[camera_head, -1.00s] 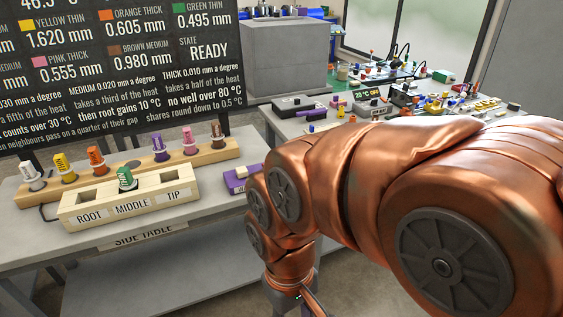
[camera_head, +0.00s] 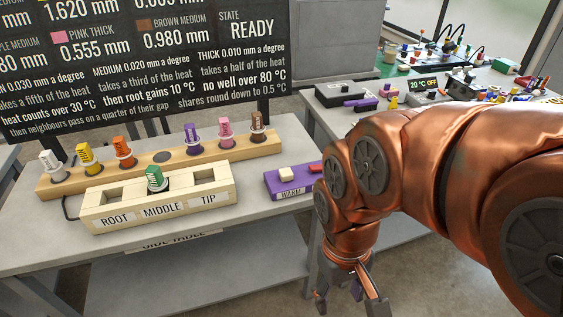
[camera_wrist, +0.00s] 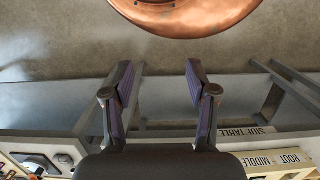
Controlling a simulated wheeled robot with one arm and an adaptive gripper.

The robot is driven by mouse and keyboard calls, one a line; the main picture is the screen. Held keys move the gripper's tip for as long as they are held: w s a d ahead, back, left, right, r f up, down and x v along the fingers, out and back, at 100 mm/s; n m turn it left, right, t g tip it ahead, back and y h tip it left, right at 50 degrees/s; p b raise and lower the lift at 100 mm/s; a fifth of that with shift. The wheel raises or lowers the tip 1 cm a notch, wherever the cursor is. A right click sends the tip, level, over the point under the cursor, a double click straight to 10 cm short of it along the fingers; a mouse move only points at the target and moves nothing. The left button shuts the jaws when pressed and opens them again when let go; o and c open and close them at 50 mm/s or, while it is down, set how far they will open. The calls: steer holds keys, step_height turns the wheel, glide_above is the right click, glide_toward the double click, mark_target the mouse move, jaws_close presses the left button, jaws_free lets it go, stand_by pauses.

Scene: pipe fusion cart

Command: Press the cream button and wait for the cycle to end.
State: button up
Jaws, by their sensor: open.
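The cream button (camera_head: 286,174) sits on top of a purple box (camera_head: 283,190) labelled WARM, at the right end of the side table. The button looks raised, with nothing touching it. My gripper (camera_head: 350,301) hangs in front of the table's right end, below and to the right of the box. It is open and empty, with its two fingers apart in the wrist view (camera_wrist: 160,78). The board (camera_head: 140,70) reads READY under STATE.
A wooden block (camera_head: 160,211) marked ROOT, MIDDLE, TIP holds a green spool (camera_head: 155,178) in its middle slot. A wooden rail (camera_head: 240,147) behind it carries several coloured spools. Another cluttered table (camera_head: 340,120) stands at the back right. Grey floor lies below my gripper.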

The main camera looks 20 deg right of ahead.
jaws_close()
stand_by(0.5)
stand_by(1.2)
